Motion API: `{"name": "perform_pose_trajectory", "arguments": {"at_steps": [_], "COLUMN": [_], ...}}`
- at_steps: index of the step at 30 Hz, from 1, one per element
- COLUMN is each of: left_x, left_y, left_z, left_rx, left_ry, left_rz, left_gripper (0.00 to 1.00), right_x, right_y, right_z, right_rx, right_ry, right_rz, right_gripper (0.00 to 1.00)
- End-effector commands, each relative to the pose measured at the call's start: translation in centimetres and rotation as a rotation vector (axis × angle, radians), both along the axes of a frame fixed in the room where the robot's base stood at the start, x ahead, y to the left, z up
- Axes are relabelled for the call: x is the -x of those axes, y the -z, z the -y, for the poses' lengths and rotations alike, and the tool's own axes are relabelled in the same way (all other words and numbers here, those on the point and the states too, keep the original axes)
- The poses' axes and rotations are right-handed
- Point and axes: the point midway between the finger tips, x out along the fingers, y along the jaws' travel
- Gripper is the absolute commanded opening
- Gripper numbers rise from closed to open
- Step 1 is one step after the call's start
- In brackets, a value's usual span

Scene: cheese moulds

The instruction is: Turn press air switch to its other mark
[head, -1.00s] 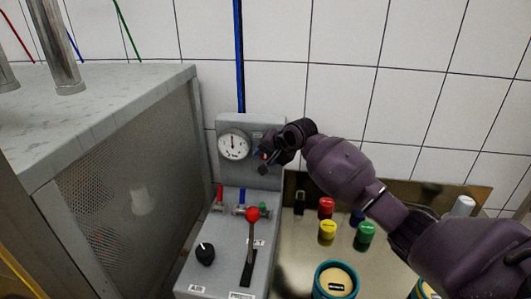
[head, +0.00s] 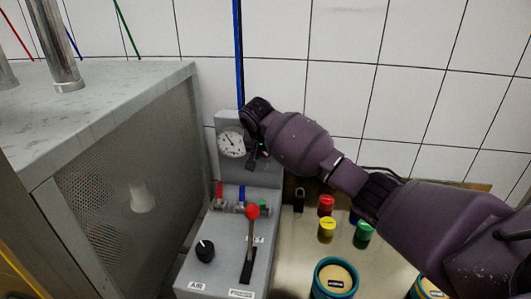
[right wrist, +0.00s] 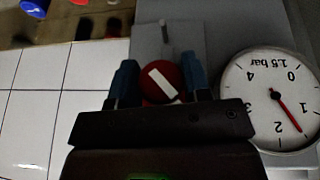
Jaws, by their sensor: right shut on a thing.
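A red round switch knob (right wrist: 155,82) with a white bar sits on the grey upright panel (head: 236,119), beside the pressure gauge (head: 231,143). My right gripper (right wrist: 160,80) is shut on this knob, with one blue fingertip on each side. The white bar lies diagonally in the right wrist view. Any marks around it are hidden or unreadable. In the head view my right gripper (head: 261,150) largely covers the knob. A black knob (head: 205,252) with a white pointer sits on the lower box, near a label reading AIR. My left gripper is not in view.
A red-topped lever (head: 252,212) stands on the lower box, with small red, blue and green valve handles behind it. A grey perforated cabinet (head: 130,190) stands at left. Coloured pieces and round moulds (head: 335,282) stand on the shiny surface at right.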

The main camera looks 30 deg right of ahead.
Motion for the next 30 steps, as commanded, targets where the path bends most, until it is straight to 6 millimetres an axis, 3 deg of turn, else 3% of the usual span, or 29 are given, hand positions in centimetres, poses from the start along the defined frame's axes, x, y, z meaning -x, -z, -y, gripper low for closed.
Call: {"name": "perform_pose_trajectory", "arguments": {"at_steps": [20,21,24,26,30], "left_x": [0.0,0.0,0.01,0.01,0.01], "left_y": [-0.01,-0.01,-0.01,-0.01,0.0], "left_z": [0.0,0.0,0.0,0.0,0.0], "left_rx": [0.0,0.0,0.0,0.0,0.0], "left_ry": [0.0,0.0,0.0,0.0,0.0], "left_rz": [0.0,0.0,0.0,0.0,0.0], "left_gripper": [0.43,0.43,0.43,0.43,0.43], "right_x": [-0.02,-0.02,-0.01,-0.01,-0.01], "right_y": [-0.01,-0.01,0.0,0.0,0.02], "right_z": [-0.01,-0.01,-0.02,-0.02,-0.02], "right_rx": [0.053,0.053,0.053,0.053,0.053], "right_ry": [-0.002,-0.002,-0.002,-0.002,-0.002], "right_rz": [-0.039,-0.039,-0.039,-0.039,-0.039], "right_gripper": [0.2,0.45,0.61,0.68,0.68]}}
